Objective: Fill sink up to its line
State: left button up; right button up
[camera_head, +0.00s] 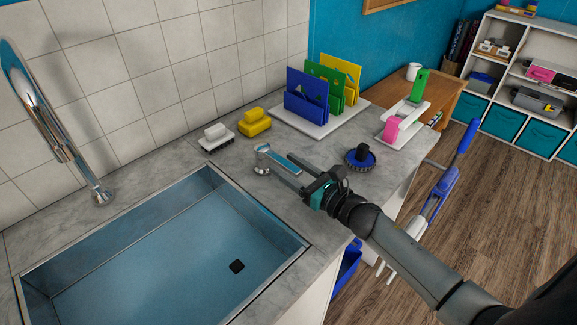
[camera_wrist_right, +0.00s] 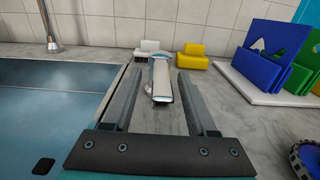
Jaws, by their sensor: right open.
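The sink (camera_head: 292,240) is set into the grey counter, with a dark square drain (camera_head: 237,266) showing through the bluish basin. I cannot tell the water level or make out a fill line. A chrome faucet (camera_head: 62,140) rises behind the sink, and I see no stream from it. A lever with a pale blue and white top (camera_head: 282,160) stands beside the sink's right edge. My right gripper (camera_head: 279,166) is open at the lever. In the right wrist view the lever (camera_wrist_right: 161,82) lies between the open fingers (camera_wrist_right: 160,75), with gaps on both sides. My left gripper is out of view.
A rack with blue, green and yellow boards (camera_head: 307,96) stands farther back. A round blue scrubber (camera_head: 360,157) and a white holder (camera_head: 404,118) are to the right. A tiled wall bounds the counter.

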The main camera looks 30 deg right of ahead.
jog(key=v, duration=1.5)
jog(key=shift+s+d, duration=0.1)
dwell(0.4)
